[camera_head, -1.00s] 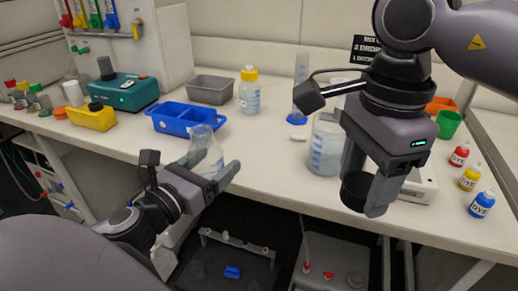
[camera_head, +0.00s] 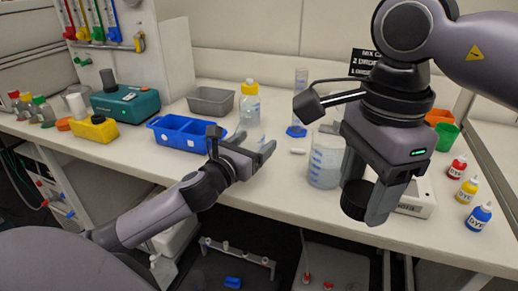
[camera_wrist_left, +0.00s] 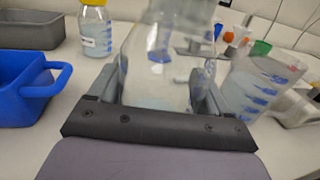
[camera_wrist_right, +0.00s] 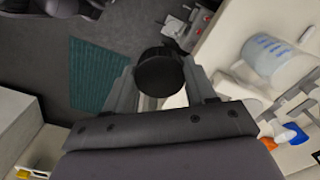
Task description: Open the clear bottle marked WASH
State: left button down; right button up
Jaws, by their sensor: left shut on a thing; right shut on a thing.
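My left gripper (camera_head: 262,152) is shut on a clear, open-topped bottle (camera_wrist_left: 165,65), held over the front of the bench. In the head view the bottle is mostly hidden by the gripper and hard to make out. No WASH marking is readable on it. My right gripper (camera_head: 372,200) points down over the bench's front edge, shut on a round black cap (camera_wrist_right: 158,72). The cap also shows in the head view (camera_head: 356,200), apart from any bottle. A yellow-capped bottle (camera_head: 249,100) with clear blue liquid and a small label stands behind the left gripper.
A graduated beaker (camera_head: 324,165) stands between the grippers. A blue tray (camera_head: 180,144), a grey bin (camera_head: 210,101) and a teal device (camera_head: 126,104) are at left. A cylinder with a blue base (camera_head: 297,130) is behind. Dye bottles (camera_head: 467,191) and cups (camera_head: 445,137) are at right.

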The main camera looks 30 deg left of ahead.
pick_arm(q)
jog(key=shift+w, duration=1.25)
jog(key=shift+f, duration=1.75)
jog(key=shift+b, duration=0.35)
grip_release()
jog(key=shift+f, duration=0.15)
